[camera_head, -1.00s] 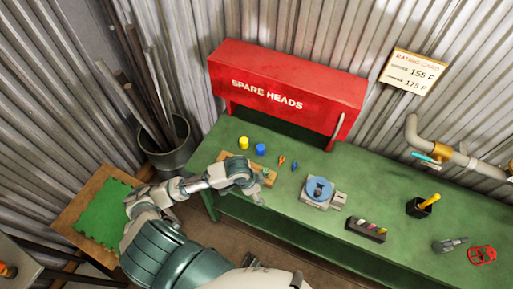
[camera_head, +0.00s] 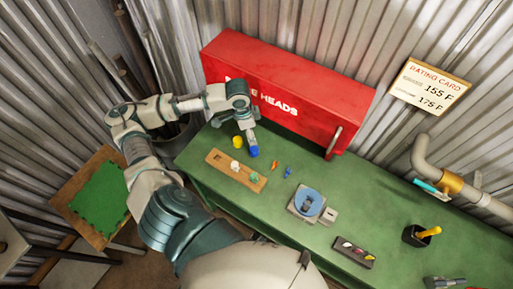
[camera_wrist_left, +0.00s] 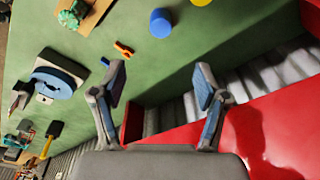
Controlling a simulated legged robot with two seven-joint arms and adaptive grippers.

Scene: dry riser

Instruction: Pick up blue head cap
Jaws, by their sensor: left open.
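In the left wrist view the blue cap (camera_wrist_left: 160,23) shows at the top, ahead of the gap between the fingers. My left gripper (camera_wrist_left: 161,80) is open there, with nothing between its fingers. The cap appears apart from both fingers. My right gripper is in neither view.
A yellow cap (camera_head: 238,142) stands left of the blue one. A wooden holder (camera_head: 221,163) with small parts lies in front. The red spare heads cabinet (camera_head: 310,85) rises close behind. Small orange and blue pieces (camera_head: 288,172) lie to the right.

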